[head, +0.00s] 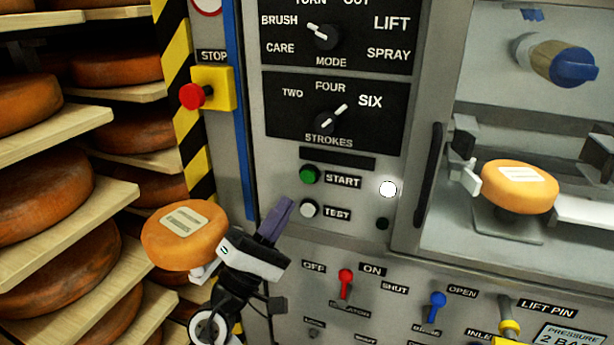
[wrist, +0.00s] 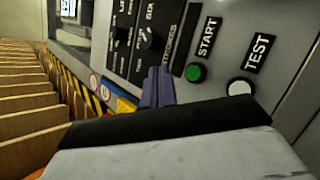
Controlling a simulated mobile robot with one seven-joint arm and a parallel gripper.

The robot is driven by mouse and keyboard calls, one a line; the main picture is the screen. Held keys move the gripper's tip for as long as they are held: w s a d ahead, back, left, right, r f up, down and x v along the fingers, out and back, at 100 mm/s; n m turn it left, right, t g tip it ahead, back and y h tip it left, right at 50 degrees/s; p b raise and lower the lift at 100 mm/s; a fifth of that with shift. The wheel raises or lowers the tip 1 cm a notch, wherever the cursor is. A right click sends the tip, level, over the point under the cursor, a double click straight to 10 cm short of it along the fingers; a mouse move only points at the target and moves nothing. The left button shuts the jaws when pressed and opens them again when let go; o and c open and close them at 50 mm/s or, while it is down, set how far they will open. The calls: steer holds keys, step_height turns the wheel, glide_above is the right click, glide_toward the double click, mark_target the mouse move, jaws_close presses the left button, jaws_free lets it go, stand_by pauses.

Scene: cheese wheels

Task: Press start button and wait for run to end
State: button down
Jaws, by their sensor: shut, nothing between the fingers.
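The green START button (head: 310,175) is on the grey machine panel, with the white TEST button (head: 310,208) below it. The START button also shows in the wrist view (wrist: 196,72), right of my fingers. My gripper (head: 285,204) is shut and empty, its purple fingers pointing up at the panel. In the head view its tips are below and left of START and left of TEST. A gap shows between fingers and START in both pictures; I cannot tell how far the tips are from the panel. A round lamp (head: 388,189) right of START is bright white.
The STROKES knob (head: 330,122) points to SIX; the MODE knob (head: 322,37) points up-left. A red stop button (head: 192,96) is left. A labelled cheese (head: 520,187) sits in the machine bay, another (head: 185,235) beside my gripper. Red (head: 345,284) and blue (head: 436,306) switches are below.

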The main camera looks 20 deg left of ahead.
mark_target(308, 176)
steer(key=shift+w+d, duration=0.15)
steer(key=shift+w, duration=3.15)
steer(key=shift+b, duration=0.3)
steer(key=shift+w, duration=0.4)
